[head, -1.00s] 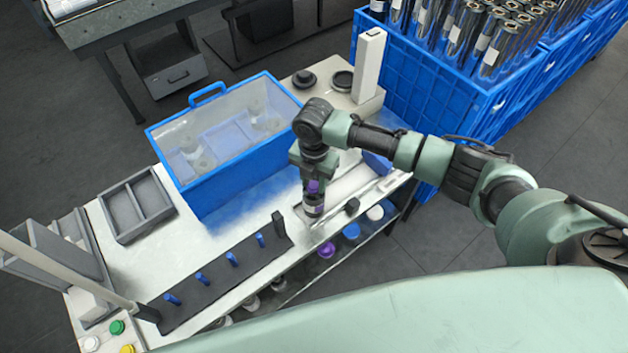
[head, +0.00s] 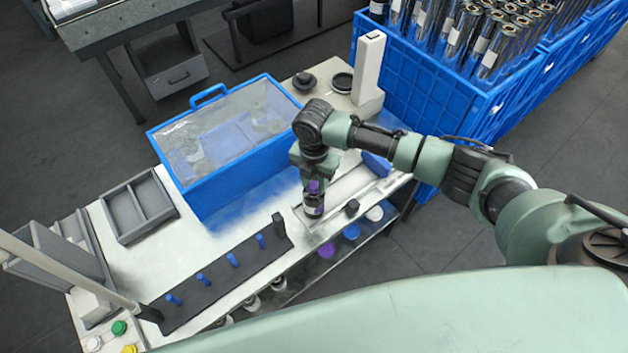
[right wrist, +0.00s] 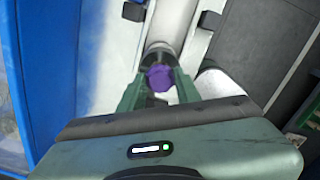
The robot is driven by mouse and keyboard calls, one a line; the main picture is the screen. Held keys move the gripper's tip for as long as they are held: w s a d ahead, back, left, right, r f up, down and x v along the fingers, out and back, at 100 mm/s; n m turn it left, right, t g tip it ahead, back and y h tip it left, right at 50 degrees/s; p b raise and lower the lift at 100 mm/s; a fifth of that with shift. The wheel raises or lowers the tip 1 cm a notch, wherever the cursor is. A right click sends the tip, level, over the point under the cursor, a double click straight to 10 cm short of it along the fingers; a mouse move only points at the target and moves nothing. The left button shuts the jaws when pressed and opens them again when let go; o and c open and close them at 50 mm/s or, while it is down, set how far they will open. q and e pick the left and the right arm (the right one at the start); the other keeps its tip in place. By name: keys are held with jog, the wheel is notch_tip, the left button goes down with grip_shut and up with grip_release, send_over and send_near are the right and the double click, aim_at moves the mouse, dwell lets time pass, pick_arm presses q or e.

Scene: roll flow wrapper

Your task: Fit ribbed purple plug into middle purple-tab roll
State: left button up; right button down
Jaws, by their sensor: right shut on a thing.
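My right gripper (head: 314,186) points down over the right part of the metal bench (head: 240,225). It is shut on the ribbed purple plug (right wrist: 160,78), which sits between the fingertips in the right wrist view. The plug also shows as a purple spot below the gripper in the head view (head: 314,187). Directly under it is a dark piece with a pale and purple band (head: 313,209). A silvery cylinder (right wrist: 172,22) with a dark end lies just beyond the plug in the wrist view. I cannot tell whether the plug is inside anything. My left gripper is out of view.
A blue bin with a clear cover (head: 195,190) stands left of the gripper. A dark rack with several blue pegs (head: 215,283) lies along the front edge. Purple (head: 326,250), blue (head: 351,231) and white (head: 375,213) ends show below that edge. A white post (head: 369,70) stands behind.

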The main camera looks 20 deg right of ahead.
aim_at(314, 185)
dwell(0.4)
jog(key=c, duration=1.3)
grip_release()
notch_tip(314, 185, up, 8)
jog(key=p, duration=0.7)
jog(key=shift+r, duration=0.1)
notch_tip(314, 185, up, 3)
jog(key=shift+f, duration=0.1)
